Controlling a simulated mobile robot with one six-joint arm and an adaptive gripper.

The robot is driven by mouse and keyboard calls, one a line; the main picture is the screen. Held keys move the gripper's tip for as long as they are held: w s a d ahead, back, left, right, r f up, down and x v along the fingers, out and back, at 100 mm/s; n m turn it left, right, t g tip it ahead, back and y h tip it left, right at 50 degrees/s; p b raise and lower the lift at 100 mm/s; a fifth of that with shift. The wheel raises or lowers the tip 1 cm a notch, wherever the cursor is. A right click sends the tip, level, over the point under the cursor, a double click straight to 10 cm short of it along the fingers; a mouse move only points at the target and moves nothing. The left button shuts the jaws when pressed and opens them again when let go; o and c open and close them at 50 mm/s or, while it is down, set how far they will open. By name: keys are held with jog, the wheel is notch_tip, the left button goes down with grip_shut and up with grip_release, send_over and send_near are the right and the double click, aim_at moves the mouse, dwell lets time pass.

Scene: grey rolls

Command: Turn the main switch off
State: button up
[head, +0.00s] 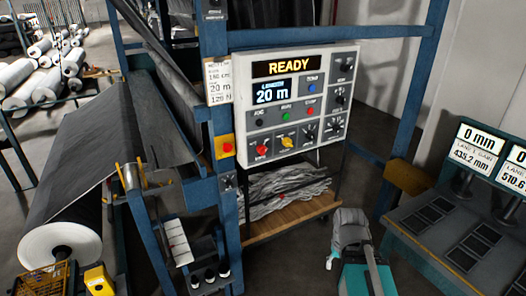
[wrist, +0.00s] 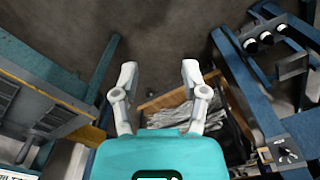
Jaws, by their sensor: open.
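A grey control panel (head: 295,100) hangs on the blue frame in the head view, with a lit READY sign and a screen reading 20 m. Its lower row has a red rotary knob (head: 262,148), a yellow rotary knob (head: 287,142) and black knobs. The labels are too small to tell which is the main switch. My gripper (wrist: 159,70) is open and empty in the wrist view, its two fingers spread apart and pointing over the floor. In the head view it is below and right of the panel, clear of it.
A red push button on a yellow box (head: 225,147) is on the blue post left of the panel. Below the panel is a wooden shelf (head: 290,217) with grey scrap. A dark fabric roll (head: 65,220) stands left. A console (head: 450,225) stands right.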

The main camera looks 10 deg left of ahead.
jog(key=o, duration=0.4)
jog(key=shift+w+a, duration=0.1)
jog(key=shift+w, duration=0.05)
jog(key=shift+o, duration=0.2)
jog(key=shift+w+a+f, duration=0.1)
jog(key=shift+w+a, duration=0.1)
jog(key=shift+a, duration=0.05)
jog(key=w+a+r+m+t+y+b, duration=0.1)
jog(key=w+a+r+m+t+y, duration=0.15)
jog(key=w+a+m+y, duration=0.35)
jog(key=w+a+r+m+t+y+b, duration=0.2)
jog(key=w+a+m+t, duration=0.25)
jog(key=w+a, duration=0.45)
jog(key=w+a+r+m+t+y+b, duration=0.2)
jog(key=w+r+m+t, duration=0.6)
jog(key=w+m, duration=0.5)
jog(key=shift+w+a+r+m, duration=0.3)
jog(key=shift+a+r+m, duration=0.25)
jog(key=shift+m, duration=2.3)
